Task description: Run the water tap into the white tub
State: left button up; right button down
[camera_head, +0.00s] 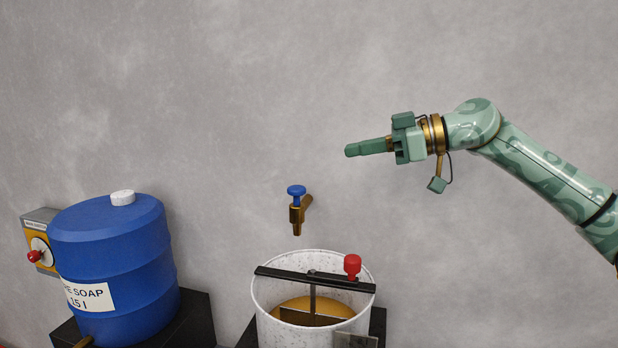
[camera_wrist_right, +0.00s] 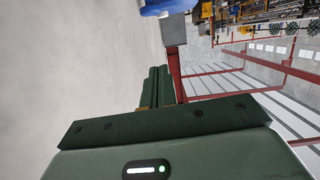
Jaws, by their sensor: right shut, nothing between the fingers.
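The water tap (camera_head: 297,214) is brass with a blue knob (camera_head: 296,191) on top and comes out of the wall above the tub. No water stream shows at its spout. The white tub (camera_head: 262,300) is speckled and stands below the tap, with an amber-brown content (camera_head: 318,303) inside. My right gripper (camera_head: 349,150) is shut and empty, up and to the right of the tap, pointing left and clear of it. Its closed fingers also show in the right wrist view (camera_wrist_right: 159,80). My left gripper is not in view.
A dark bar (camera_head: 290,276) with a paddle and a red knob (camera_head: 352,265) spans the tub's rim. A blue soap drum (camera_head: 115,260) stands at the left, beside a wall box with a red-knobbed switch (camera_head: 36,255). The wall around the gripper is clear.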

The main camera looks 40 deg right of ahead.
jog(key=w+a+p, duration=0.2)
jog(key=w+p, duration=0.1)
jog(key=p, duration=0.4)
send_over(304, 192)
jog(key=s, duration=0.1)
jog(key=f, duration=0.6)
jog(key=shift+w+d+f+b, duration=0.3)
jog(key=shift+d+b, duration=0.05)
jog(key=shift+d, duration=0.05)
jog(key=shift+f, duration=0.95)
jog(key=shift+s+a+f, duration=0.1)
jog(key=shift+f, duration=0.15)
dwell(4.7)
